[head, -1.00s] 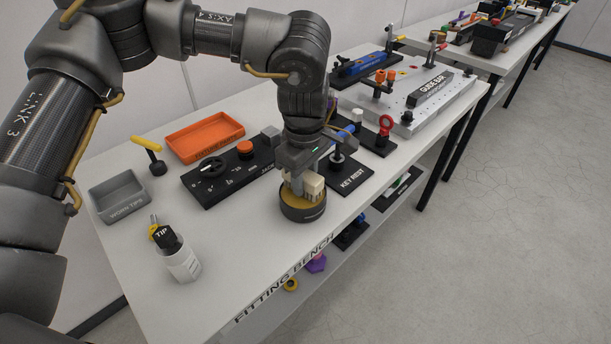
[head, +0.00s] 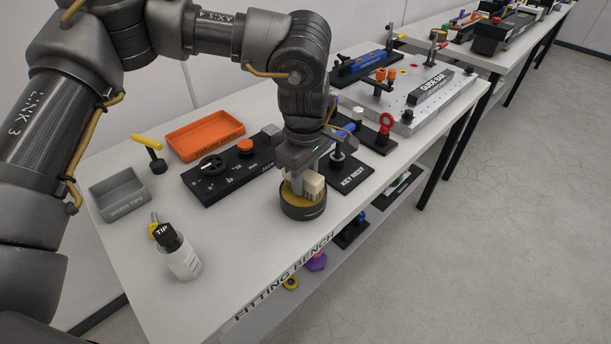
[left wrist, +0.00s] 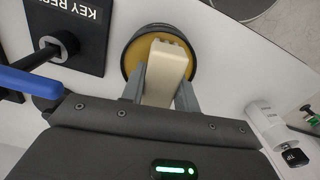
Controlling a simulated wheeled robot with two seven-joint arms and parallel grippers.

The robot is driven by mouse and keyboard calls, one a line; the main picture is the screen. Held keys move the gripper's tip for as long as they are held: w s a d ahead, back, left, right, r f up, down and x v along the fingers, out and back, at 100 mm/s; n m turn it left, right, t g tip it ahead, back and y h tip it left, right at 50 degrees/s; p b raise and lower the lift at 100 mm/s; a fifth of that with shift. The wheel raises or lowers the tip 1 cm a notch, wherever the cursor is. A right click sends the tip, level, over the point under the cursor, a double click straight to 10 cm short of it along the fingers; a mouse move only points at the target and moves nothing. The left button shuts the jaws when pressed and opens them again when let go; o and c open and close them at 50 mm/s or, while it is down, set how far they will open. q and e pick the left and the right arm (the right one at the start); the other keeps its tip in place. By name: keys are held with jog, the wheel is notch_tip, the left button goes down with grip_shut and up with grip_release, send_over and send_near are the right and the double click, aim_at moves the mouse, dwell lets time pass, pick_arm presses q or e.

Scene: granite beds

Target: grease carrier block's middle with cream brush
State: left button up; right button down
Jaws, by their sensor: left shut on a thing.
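The cream brush (head: 315,184) is a pale block held in my left gripper (head: 301,182). In the left wrist view the left gripper (left wrist: 162,88) has its two grey fingers on either side of the cream brush (left wrist: 168,66). The brush's lower end is at a round, dark-rimmed pot (head: 303,211) with an ochre surface, which also shows in the left wrist view (left wrist: 133,60). The bristles are hidden, so I cannot tell how deep they sit. I cannot single out the carrier block with certainty. My right gripper is not in view.
A black KEY REST (head: 351,181) with a blue-handled tool stands close right of the pot. A black control panel (head: 215,184), orange tray (head: 205,146), grey bin (head: 119,205) and TIP bottle (head: 180,258) are left. The GUIDE BAR plate (head: 455,95) lies farther back. The front bench edge is near.

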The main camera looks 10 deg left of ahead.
aim_at(305, 173)
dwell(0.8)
pick_arm(q)
jog(key=shift+f, duration=0.1)
dwell(0.4)
notch_tip(305, 173, up, 7)
jog(key=p, duration=0.6)
dwell(0.9)
